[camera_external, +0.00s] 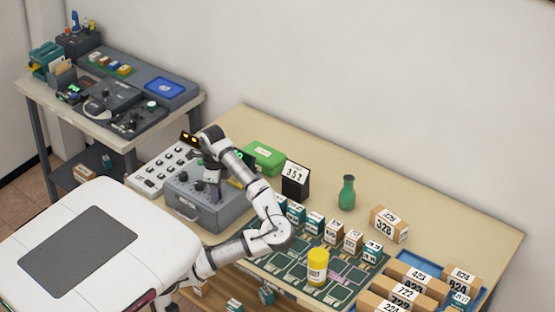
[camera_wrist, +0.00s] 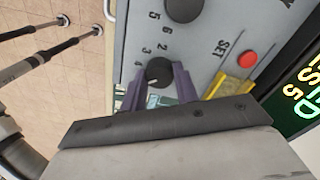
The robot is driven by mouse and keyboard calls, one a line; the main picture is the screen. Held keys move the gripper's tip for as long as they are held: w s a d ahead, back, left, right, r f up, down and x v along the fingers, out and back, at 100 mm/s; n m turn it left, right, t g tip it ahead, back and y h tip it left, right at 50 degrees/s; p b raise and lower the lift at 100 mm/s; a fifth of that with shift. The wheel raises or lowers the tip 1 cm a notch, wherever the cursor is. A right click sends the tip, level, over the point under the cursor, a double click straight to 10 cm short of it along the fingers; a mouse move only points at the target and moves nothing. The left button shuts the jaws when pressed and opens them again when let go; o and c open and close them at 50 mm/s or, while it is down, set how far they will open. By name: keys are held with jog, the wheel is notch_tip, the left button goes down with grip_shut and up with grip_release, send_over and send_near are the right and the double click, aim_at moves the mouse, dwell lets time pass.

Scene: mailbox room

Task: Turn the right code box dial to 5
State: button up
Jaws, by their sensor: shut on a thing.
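The grey code box (camera_external: 225,214) stands on the long table in the external view, with my gripper (camera_external: 213,188) reaching down onto its top. In the wrist view the box face (camera_wrist: 215,25) is seen close up and turned. My gripper (camera_wrist: 160,82) has its two purple fingers on either side of a round black dial (camera_wrist: 158,71), shut on it. A pale mark on this dial points to the lower left. Digits are printed around it, among them 2, 3 and 4. A second black dial (camera_wrist: 184,8) is at the top edge, near 5 and 6. Its mark is not readable.
A red button (camera_wrist: 248,59) marked SET and a yellow part (camera_wrist: 230,84) are beside the dial. A green-lit display (camera_wrist: 300,95) is at the right. A white button panel (camera_external: 160,168), green case (camera_external: 264,157) and black number sign (camera_external: 295,180) stand near the box.

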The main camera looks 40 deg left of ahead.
dwell(0.5)
jog(key=o, duration=1)
jog(key=shift+r, duration=0.1)
notch_tip(320, 180, up, 14)
jog(key=shift+f+p, duration=0.15)
jog(key=shift+p, duration=0.25)
